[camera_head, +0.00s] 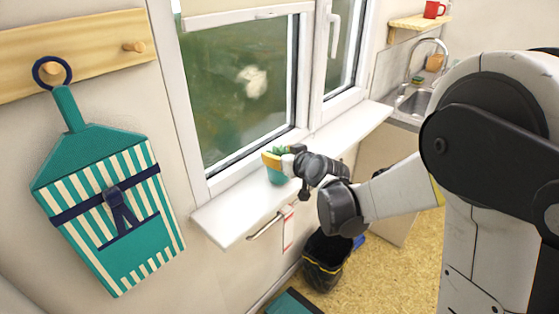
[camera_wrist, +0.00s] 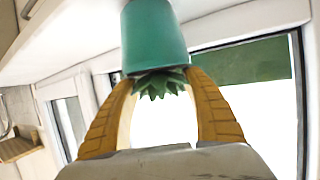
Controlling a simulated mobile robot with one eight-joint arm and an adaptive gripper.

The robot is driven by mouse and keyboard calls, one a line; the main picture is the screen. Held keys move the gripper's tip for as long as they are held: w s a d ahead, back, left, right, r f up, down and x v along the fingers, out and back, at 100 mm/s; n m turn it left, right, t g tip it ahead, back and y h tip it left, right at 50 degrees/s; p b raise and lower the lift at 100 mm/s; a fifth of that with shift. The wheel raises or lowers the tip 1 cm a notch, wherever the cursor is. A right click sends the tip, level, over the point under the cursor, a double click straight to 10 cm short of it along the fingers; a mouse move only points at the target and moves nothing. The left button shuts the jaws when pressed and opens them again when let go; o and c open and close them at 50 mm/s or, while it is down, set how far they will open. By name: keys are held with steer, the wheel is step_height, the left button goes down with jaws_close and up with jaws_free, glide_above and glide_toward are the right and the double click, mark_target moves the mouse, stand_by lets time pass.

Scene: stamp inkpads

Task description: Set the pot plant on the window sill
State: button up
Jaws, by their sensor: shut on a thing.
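The pot plant is a teal pot with a green spiky plant. In the wrist view the pot (camera_wrist: 155,38) is at the top centre, with the plant's leaves (camera_wrist: 160,84) between the fingers. In the head view the pot plant (camera_head: 276,176) is at the window, over the white window sill (camera_head: 228,210). My gripper (camera_head: 275,160) is shut on the pot, its yellow fingers on either side near the rim; they also show in the wrist view (camera_wrist: 160,78). The pot looks upright in the head view. I cannot tell whether its base touches the sill.
The window frame (camera_head: 172,90) stands behind the sill. The sill is bare to the left and right of the pot. A striped teal bag (camera_head: 125,262) hangs at the left. A black bin (camera_head: 322,262) stands below, and a sink (camera_head: 415,103) is at the right.

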steer(key=shift+f, duration=0.3)
steer(key=shift+f, duration=0.1)
steer(key=shift+f, duration=0.15)
steer(key=o, duration=1.4)
